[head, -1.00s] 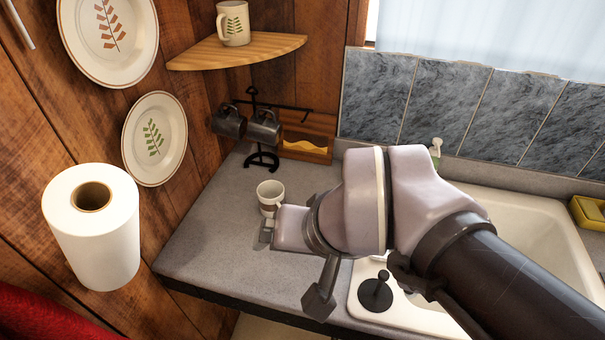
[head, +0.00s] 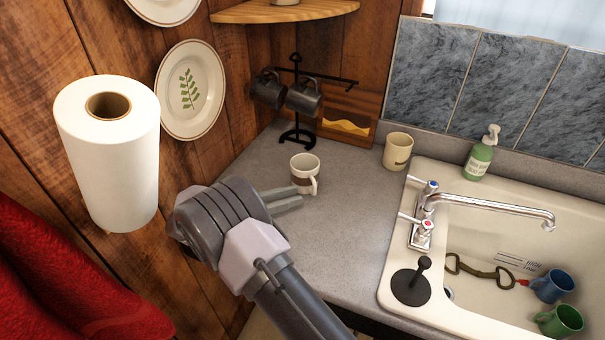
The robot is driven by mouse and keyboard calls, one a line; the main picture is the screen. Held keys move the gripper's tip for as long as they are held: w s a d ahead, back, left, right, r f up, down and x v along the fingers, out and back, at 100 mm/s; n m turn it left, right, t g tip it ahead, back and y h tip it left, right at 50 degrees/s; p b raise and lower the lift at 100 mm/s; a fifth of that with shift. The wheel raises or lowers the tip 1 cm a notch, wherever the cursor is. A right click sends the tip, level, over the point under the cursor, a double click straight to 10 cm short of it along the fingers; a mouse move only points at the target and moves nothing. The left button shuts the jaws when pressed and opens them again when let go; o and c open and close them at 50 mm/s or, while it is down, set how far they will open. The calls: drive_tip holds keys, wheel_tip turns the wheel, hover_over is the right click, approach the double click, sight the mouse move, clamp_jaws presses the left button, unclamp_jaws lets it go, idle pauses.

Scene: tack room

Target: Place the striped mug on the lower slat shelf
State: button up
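A white mug with a brown band (head: 305,175), which looks like the striped mug, stands upright on the grey counter. Its handle faces front right. My gripper (head: 301,198) is low over the counter just in front of the mug, with its fingers pointing right towards the handle side. Whether the fingertips touch the mug, and how far they are apart, I cannot tell. A wooden corner shelf (head: 285,11) with striped boards is on the wall at the top, partly cut off; the base of a mug shows on it. No lower shelf is clearly seen.
A black mug tree (head: 297,100) with dark mugs stands behind, by a wooden box (head: 348,116). A cream mug (head: 397,152) stands near the sink (head: 395,290). A paper roll (head: 108,150) and red cloth (head: 50,280) are at left. Counter right of the banded mug is clear.

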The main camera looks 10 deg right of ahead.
sight(315, 188)
drive_tip(key=w+d, duration=0.1)
drive_tip(key=w+f+b, duration=0.1)
drive_tip(key=shift+w+d+f, duration=0.1)
drive_tip(key=shift+w+d, duration=0.25)
drive_tip(key=shift+d, duration=0.05)
drive_tip(key=d+b, duration=0.2)
drive_tip(key=d, duration=0.3)
drive_tip(key=shift+d+f+b, duration=0.1)
drive_tip(key=shift+d+b, duration=0.15)
drive_tip(key=shift+b, duration=0.1)
drive_tip(key=shift+s+r, duration=0.1)
drive_tip(key=shift+r, duration=0.1)
clamp_jaws()
